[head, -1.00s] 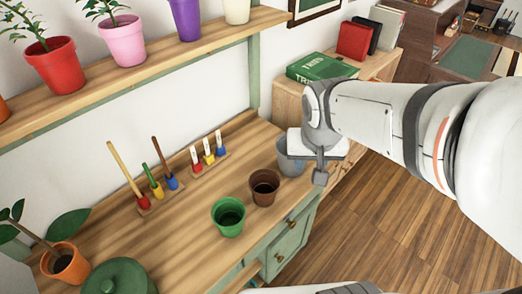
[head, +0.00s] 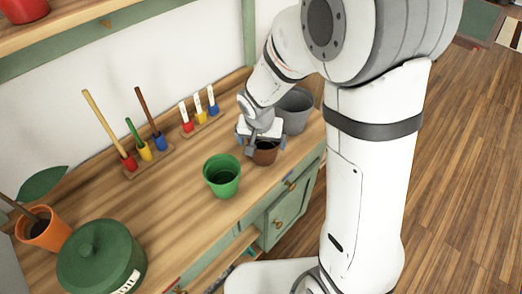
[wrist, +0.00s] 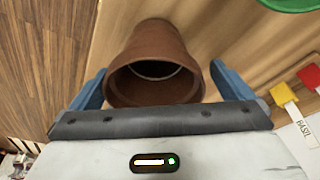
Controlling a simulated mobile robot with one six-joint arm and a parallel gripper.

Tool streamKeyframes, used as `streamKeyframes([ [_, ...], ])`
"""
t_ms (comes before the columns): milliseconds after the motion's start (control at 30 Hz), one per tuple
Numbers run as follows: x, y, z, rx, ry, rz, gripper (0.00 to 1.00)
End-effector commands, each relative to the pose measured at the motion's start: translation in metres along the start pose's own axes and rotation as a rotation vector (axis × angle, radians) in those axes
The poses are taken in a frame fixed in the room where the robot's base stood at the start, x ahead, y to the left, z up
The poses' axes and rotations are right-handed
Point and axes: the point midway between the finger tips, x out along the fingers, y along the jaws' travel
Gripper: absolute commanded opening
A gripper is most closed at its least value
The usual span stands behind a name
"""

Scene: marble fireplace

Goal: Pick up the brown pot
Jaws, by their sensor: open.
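The brown pot (head: 265,154) stands on the wooden bench, partly hidden behind my gripper in the head view. In the wrist view the brown pot (wrist: 158,62) lies between my two blue fingers, its open mouth facing the camera. My gripper (head: 262,146) is open at the pot, with one finger (wrist: 88,90) to the left of it and the other (wrist: 232,82) to the right. I cannot tell whether either finger touches the pot.
A green pot (head: 222,176) stands close to the left of the brown pot, and a grey pot (head: 294,110) close behind it to the right. Tools in small colored blocks (head: 145,152) stand near the wall.

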Motion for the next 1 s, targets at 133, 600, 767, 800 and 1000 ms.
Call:
streamKeyframes([
  [133,0.021,-0.002,-0.002,0.001,0.002,-0.002,1.00],
  [600,0.039,-0.004,-0.005,0.002,0.010,-0.009,0.98],
  [767,0.038,-0.004,-0.005,0.002,0.011,-0.010,0.84],
  [800,0.038,-0.004,-0.005,0.002,0.011,-0.010,0.81],
  [1000,0.038,-0.004,-0.005,0.002,0.011,-0.010,0.65],
])
